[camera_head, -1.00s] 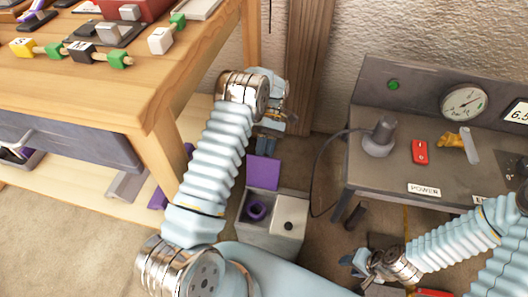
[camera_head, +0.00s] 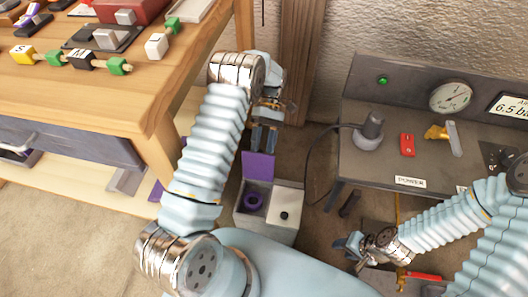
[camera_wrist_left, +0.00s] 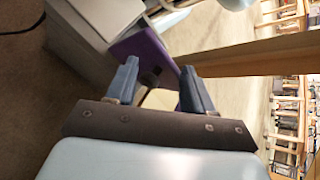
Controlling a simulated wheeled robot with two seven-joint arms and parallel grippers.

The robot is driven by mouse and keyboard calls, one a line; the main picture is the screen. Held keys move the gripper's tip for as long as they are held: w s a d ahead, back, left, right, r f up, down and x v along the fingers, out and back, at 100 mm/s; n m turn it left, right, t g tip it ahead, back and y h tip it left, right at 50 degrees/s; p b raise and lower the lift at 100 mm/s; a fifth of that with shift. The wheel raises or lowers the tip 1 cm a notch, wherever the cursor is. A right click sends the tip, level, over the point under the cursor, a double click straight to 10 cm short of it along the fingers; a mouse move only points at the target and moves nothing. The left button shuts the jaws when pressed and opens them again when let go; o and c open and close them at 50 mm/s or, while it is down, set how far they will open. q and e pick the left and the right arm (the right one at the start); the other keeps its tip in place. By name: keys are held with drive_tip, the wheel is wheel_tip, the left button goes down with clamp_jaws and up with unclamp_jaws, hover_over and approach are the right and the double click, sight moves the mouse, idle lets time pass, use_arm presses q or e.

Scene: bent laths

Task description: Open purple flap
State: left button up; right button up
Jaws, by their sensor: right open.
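The purple flap (camera_head: 258,166) stands upright at the back of a pale box (camera_head: 263,228), above its uncovered left compartment, in the head view. A purple ring-shaped thing (camera_head: 254,201) lies in that compartment. My left gripper (camera_head: 264,138) points down just above the flap's top edge. In the left wrist view its two fingers (camera_wrist_left: 158,80) are apart, with the purple flap (camera_wrist_left: 143,50) beyond and between them; I cannot tell whether they touch it. My right gripper (camera_head: 352,252) is open and empty, low to the right of the box.
A wooden table (camera_head: 150,90) with blocks and tools stands to the left. A grey bench (camera_head: 400,155) with a gauge and red switch stands to the right, its cable hanging near the box.

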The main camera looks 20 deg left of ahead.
use_arm(q)
drive_tip(key=s+d+r+p, duration=0.1)
drive_tip(key=s+d+r, duration=0.1)
drive_tip(key=s+r, duration=0.2)
drive_tip(key=s+d+r+p, duration=0.1)
drive_tip(key=s+d+r, duration=0.2)
drive_tip(key=s, duration=0.4)
drive_tip(key=shift+d+r, duration=0.25)
drive_tip(key=shift+r, duration=0.45)
use_arm(e)
wheel_tip(320, 180, up, 4)
drive_tip(key=shift+a+f, duration=0.1)
drive_tip(key=shift+a, duration=0.05)
use_arm(q)
drive_tip(key=shift+s, duration=0.15)
